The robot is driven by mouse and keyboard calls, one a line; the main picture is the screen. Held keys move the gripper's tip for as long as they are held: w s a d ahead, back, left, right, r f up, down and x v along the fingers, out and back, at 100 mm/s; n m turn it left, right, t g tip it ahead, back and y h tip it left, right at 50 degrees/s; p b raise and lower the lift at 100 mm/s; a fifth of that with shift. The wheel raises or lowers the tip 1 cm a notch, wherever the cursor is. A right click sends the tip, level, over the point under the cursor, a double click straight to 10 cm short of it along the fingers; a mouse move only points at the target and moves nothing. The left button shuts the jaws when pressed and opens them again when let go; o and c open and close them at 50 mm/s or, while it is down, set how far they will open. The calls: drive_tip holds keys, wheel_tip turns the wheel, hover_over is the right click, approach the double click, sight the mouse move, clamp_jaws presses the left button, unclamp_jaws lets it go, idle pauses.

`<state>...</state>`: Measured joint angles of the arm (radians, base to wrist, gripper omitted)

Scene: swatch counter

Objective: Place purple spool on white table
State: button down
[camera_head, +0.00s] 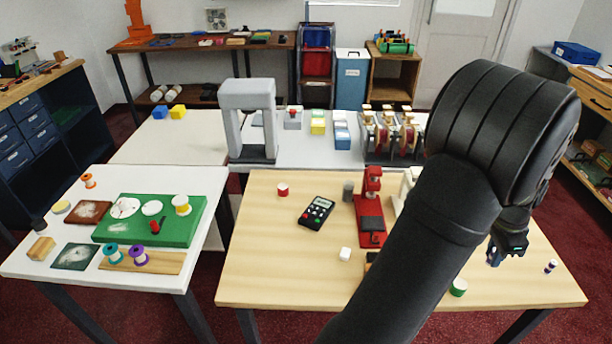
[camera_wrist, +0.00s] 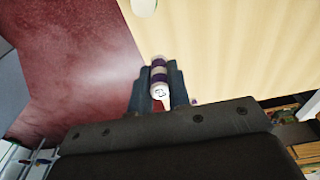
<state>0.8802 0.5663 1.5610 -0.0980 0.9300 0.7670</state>
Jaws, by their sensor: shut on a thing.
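A purple spool (camera_head: 138,255) with a pale core stands on a wooden strip on the white table (camera_head: 25,266) at the left. My gripper (camera_head: 508,246) is far from it, at the right over the wooden table's right end. In the wrist view my gripper (camera_wrist: 158,88) is shut on a small white cylinder with purple bands (camera_wrist: 159,76). A pale end with a dark mark faces the camera. I cannot tell whether this cylinder is a spool. In the head view it does not show clearly in the jaws.
A small white-and-purple piece (camera_head: 551,266) stands right of my gripper. A teal spool (camera_head: 112,254) and a green board (camera_head: 180,232) crowd the white table.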

drive_tip(key=w+a+r+n, duration=0.2)
drive_tip(key=w+a+n, duration=0.8)
drive_tip(key=w+a, duration=1.15)
drive_tip(key=w+a+n+t+y, duration=0.15)
drive_tip(key=a+n, duration=0.35)
drive_tip(key=a, duration=0.9)
drive_tip(key=w+a+n, duration=0.3)
drive_tip(key=a+n, duration=0.1)
drive_tip(key=a, duration=1.1)
drive_tip(key=n+g+y, duration=0.1)
drive_tip(key=n, duration=1.3)
hover_over(97, 258)
drive_tip(key=f, duration=0.2)
drive_tip(key=d+f, duration=0.1)
drive_tip(key=shift+f, duration=0.35)
drive_tip(key=shift+s+a+f, duration=0.15)
drive_tip(key=shift+a+f, duration=0.1)
drive_tip(key=shift+f, duration=1.85)
